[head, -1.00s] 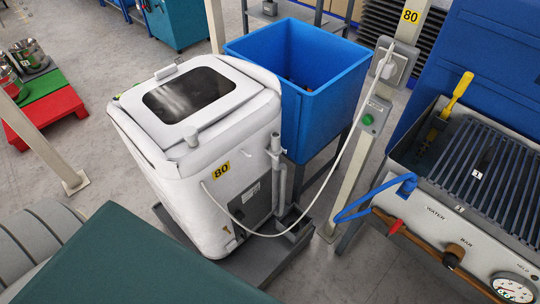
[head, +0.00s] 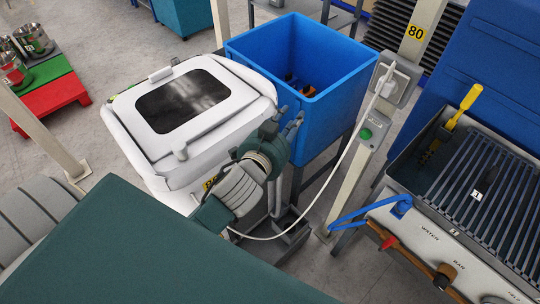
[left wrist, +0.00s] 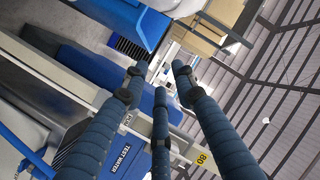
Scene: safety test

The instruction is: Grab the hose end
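A blue hose (head: 365,213) runs from a blue fitting on the sink unit's front edge towards the post; I cannot tell where its free end lies. A thin white line (head: 346,152) runs from the socket on the post down to the white machine (head: 120,135). My left gripper (head: 292,122) is in front of the machine's right side, near the blue bin, hiding most of the grey upright pipe. In the left wrist view its three dark fingers (left wrist: 158,80) are spread with nothing between them. My right gripper is not in view.
The open blue bin (head: 330,105) stands behind my left gripper. A post (head: 345,200) with a socket box (head: 398,80) and green button stands to its right. The sink unit (head: 425,228) has a yellow-handled tool (head: 462,105). Red and green stands (head: 55,110) are far left.

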